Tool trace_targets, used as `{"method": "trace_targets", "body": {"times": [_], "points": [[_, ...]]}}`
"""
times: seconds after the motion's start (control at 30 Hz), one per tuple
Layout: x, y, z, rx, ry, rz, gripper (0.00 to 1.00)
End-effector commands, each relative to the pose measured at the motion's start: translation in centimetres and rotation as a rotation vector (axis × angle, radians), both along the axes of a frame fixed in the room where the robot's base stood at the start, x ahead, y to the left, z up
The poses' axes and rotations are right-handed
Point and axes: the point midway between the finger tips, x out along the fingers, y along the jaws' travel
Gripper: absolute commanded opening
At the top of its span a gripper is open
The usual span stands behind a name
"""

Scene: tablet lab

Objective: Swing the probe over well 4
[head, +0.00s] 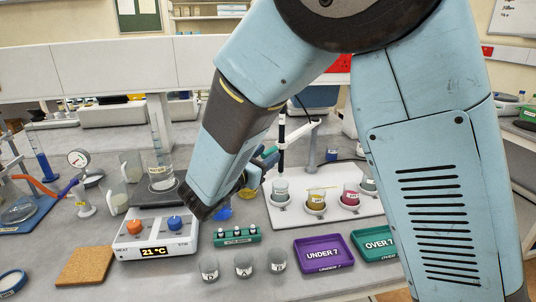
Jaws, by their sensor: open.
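The probe (282,138) is a dark upright rod hanging from a pale swing arm (301,132) on a post (313,150) at the back of the white well board (375,208). It hangs over or just behind the leftmost cup (281,193), which looks pale. Further right stand a yellow cup (316,201), a red cup (350,196) and a pale greenish cup (369,186) at the far right. Well numbers are not readable. My gripper (267,158) shows only in part beyond my forearm, close left of the probe; its fingertips are unclear and contact cannot be told.
A hotplate (155,238) reading 21 °C holds a glass vessel at left. A green vial rack (237,236), several empty cups (244,267), a purple UNDER 7 tray (323,252) and a green OVER 7 tray (376,243) stand in front. My arm hides much of the right.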

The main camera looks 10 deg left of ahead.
Motion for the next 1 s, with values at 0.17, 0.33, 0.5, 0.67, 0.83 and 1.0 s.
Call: {"method": "trace_targets", "body": {"times": [0.17, 0.33, 0.5, 0.67, 0.83, 1.0], "points": [[1.2, -0.6, 0.0, 0.000, 0.000, 0.000, 0.43], [1.5, -0.7, 0.0, 0.000, 0.000, 0.001, 0.43], [1.5, -0.7, 0.0, 0.000, 0.000, 0.000, 0.43], [1.4, -0.8, 0.0, 0.000, 0.000, 0.000, 0.29], [1.4, -0.8, 0.0, 0.000, 0.000, 0.000, 0.13], [1.4, -0.7, 0.0, 0.000, 0.000, 0.000, 0.00]]}}
